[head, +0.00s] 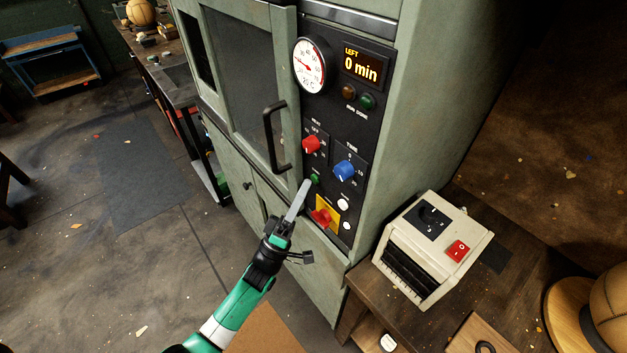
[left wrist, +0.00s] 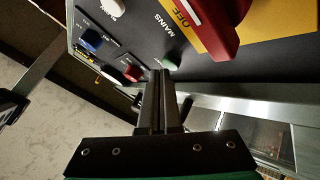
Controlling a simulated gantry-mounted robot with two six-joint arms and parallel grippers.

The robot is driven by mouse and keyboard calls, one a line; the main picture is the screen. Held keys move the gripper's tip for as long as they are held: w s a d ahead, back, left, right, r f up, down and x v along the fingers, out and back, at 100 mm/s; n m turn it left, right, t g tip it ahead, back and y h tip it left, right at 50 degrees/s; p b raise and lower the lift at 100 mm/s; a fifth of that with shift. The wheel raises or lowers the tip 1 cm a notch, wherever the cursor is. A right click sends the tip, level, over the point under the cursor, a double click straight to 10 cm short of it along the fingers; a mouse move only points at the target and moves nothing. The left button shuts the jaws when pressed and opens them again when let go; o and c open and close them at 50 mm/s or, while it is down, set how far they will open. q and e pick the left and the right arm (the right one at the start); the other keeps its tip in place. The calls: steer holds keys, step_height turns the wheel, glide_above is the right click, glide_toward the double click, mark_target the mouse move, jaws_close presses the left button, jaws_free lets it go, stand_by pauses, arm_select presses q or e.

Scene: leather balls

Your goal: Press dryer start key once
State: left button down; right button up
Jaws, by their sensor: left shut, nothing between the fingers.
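The grey-green dryer (head: 385,150) stands in the middle of the head view, with a black control panel on its front. A small green key (head: 315,179) sits on the panel below the red knob (head: 311,144); its label is too small to read. It also shows in the left wrist view (left wrist: 172,63). My left gripper (head: 306,183) is shut and empty, its tips close beside the green key. In the left wrist view, the fingertips (left wrist: 160,72) appear just short of the key; I cannot tell whether they touch.
A red mains switch on a yellow plate (head: 333,213) lies just below the green key. A blue knob (head: 344,171) and white buttons (head: 343,204) are to the right. The black door handle (head: 270,140) sticks out at the left. The display (head: 362,69) reads 0 min.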

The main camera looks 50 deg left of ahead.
arm_select(q)
steer(key=shift+w+b, duration=0.4)
stand_by(0.6)
stand_by(0.3)
steer(key=shift+s+p, duration=0.45)
steer(key=shift+s, duration=0.4)
steer(key=s+p, duration=0.2)
steer(key=s, duration=0.3)
steer(key=shift+d, duration=0.1)
stand_by(0.7)
